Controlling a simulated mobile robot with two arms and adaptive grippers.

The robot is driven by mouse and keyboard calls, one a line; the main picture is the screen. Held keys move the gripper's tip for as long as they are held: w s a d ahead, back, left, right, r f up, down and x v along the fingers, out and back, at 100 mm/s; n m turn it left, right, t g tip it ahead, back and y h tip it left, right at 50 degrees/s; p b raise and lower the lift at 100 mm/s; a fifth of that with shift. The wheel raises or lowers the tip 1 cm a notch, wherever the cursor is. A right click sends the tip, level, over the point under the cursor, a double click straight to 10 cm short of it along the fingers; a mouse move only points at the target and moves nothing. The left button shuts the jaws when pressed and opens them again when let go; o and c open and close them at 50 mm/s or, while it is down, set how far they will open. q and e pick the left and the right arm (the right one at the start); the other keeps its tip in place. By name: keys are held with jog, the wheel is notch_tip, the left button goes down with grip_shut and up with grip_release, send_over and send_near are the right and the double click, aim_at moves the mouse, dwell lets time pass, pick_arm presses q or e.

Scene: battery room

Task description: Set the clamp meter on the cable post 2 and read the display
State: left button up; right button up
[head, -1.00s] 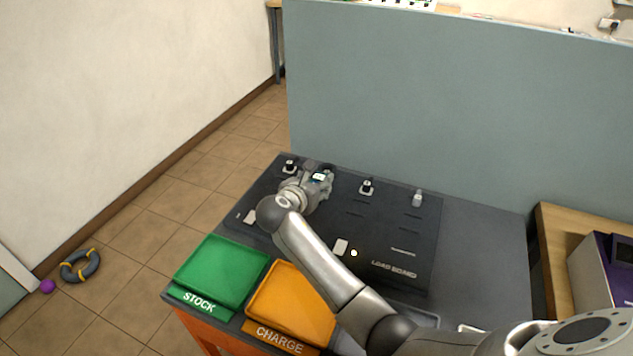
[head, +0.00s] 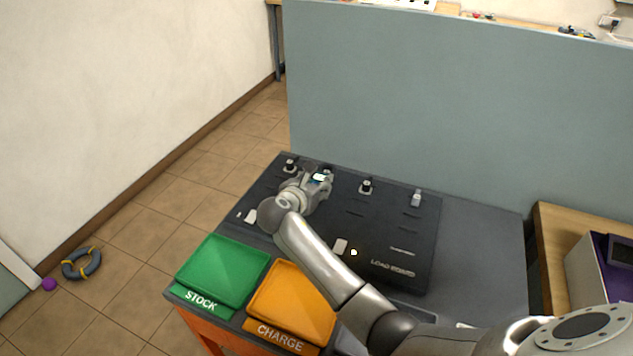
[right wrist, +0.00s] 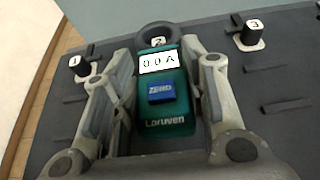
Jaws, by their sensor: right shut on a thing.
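The clamp meter (right wrist: 165,105) is teal with a blue ZERO button, and its display (right wrist: 158,62) reads 0.0 A. My right gripper (right wrist: 158,75) is shut on the clamp meter, one finger on each side. In the head view the right gripper (head: 318,184) and the meter's lit display (head: 320,177) are at the back left of the load board. Cable post 2 (right wrist: 158,42) shows its numbered top just beyond the display, at the meter's dark jaw end. Its lower part is hidden, and I cannot tell whether the jaw encloses it. My left gripper is not in view.
Post 1 (right wrist: 75,62) and post 3 (right wrist: 250,35) flank the meter on the dark load board (head: 385,225). A grey post (head: 416,198) stands farther right. The green STOCK tray (head: 222,270) and orange CHARGE tray (head: 290,303) look empty. A blue-grey partition (head: 450,100) rises behind.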

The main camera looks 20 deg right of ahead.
jog(key=shift+f, duration=0.45)
jog(key=o, duration=1)
jog(key=shift+s+a+r+p, duration=0.35)
jog(key=shift+a+r+p, duration=0.1)
jog(key=shift+p, duration=0.3)
jog(key=p+v, duration=0.3)
jog(key=shift+s, duration=0.1)
jog(key=p+v, duration=0.4)
jog(key=shift+s+a+r, duration=0.15)
jog(key=shift+s+a, duration=0.1)
jog(key=shift+a, duration=0.05)
jog(key=shift+p+v, duration=0.8)
jog(key=shift+p, duration=0.1)
jog(key=shift+s+a, duration=0.1)
